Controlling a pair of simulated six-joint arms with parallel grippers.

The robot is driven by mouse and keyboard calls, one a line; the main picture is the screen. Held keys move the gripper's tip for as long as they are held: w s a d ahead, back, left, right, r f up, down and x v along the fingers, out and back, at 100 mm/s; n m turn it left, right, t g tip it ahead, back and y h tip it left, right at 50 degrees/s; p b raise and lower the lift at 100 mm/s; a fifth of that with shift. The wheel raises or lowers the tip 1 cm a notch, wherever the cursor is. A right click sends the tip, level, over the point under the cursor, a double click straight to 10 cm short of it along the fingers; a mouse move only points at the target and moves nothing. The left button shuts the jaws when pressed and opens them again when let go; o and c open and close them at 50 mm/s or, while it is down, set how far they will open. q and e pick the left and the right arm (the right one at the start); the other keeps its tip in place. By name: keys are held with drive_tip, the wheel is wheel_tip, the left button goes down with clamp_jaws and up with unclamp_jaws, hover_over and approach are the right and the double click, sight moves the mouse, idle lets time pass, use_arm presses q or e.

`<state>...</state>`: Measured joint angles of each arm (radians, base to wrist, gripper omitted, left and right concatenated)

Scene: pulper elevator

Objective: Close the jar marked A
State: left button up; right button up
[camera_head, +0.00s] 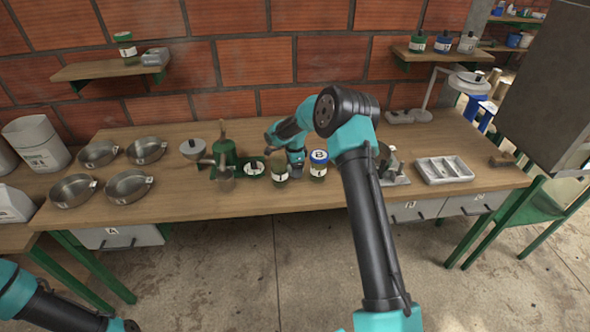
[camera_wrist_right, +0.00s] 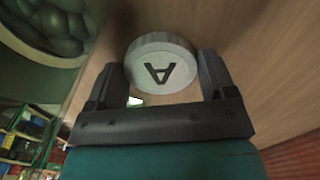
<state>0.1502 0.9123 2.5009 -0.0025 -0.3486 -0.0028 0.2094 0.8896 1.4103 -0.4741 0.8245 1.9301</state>
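An open jar (camera_wrist_right: 45,30) with dark, rounded contents shows at upper left, beside the lid. In the head view the open jar (camera_head: 280,173) stands on the table just left of my right gripper (camera_head: 297,170), its label hard to read. The fingers are small there and partly hidden by the arm. My left gripper is outside the frames; only its arm shows at lower left.
A jar with a blue lid marked B (camera_head: 318,164) stands close on the right. A dark lid or jar with a white label (camera_head: 253,168) and a green pulper (camera_head: 225,158) are to the left. Metal bowls (camera_head: 128,186) fill the table's left side. A divided tray (camera_head: 443,170) lies right.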

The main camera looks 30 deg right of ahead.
drive_tip(key=c, duration=0.5)
wheel_tip(320, 180, up, 10)
drive_tip(key=shift+c, duration=0.2)
idle(0.4)
